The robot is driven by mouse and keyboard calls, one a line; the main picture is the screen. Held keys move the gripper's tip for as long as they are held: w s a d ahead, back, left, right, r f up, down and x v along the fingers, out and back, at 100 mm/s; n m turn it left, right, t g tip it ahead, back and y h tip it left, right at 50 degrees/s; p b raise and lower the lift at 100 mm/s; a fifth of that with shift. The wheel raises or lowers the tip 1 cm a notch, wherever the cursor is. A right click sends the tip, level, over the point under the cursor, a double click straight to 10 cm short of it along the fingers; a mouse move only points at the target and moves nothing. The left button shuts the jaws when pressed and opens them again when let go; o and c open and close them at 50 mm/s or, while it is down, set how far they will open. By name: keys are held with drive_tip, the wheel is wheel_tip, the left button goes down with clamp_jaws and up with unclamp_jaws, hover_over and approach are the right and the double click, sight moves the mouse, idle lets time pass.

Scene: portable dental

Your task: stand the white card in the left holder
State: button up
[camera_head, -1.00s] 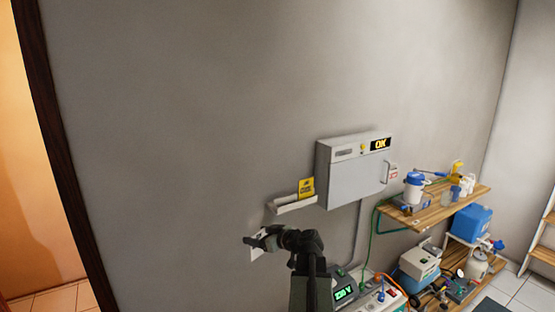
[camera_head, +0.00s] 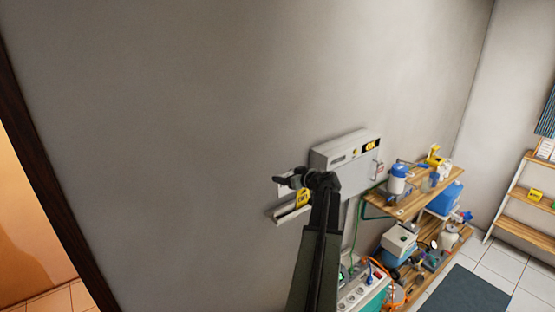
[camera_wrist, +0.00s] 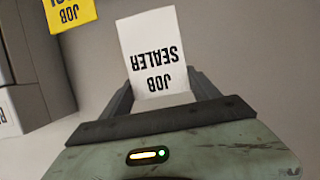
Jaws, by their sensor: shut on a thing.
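My gripper (camera_head: 284,180) is shut on the white card (camera_wrist: 153,50), which reads "JOB SEALER" upside down in the wrist view. There the card stands out between my two fingers (camera_wrist: 162,80). In the head view only a small part of the card (camera_head: 284,192) shows beneath the fingers. A pale wall ledge (camera_head: 292,216), the card holder, is just below my gripper. A yellow card (camera_head: 302,198) stands at its right part, also visible in the wrist view (camera_wrist: 70,11). The card appears above the ledge's left part; I cannot tell any contact. The slots are not clear.
A grey wall cabinet (camera_head: 343,153) with a lit "OK" display is right of the ledge. Wooden shelves (camera_head: 415,196) with bottles and equipment stand farther right. The wall left of the ledge is bare.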

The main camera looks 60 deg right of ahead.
sight(286, 188)
drive_tip(key=shift+f+b, duration=2.95)
drive_tip(key=shift+b, duration=0.15)
drive_tip(key=shift+f, duration=0.1)
drive_tip(key=shift+s, duration=0.15)
drive_tip(key=shift+f+b, duration=2.25)
drive_tip(key=shift+b, duration=0.1)
drive_tip(key=shift+f+b, duration=0.75)
drive_tip(key=o, duration=1.4)
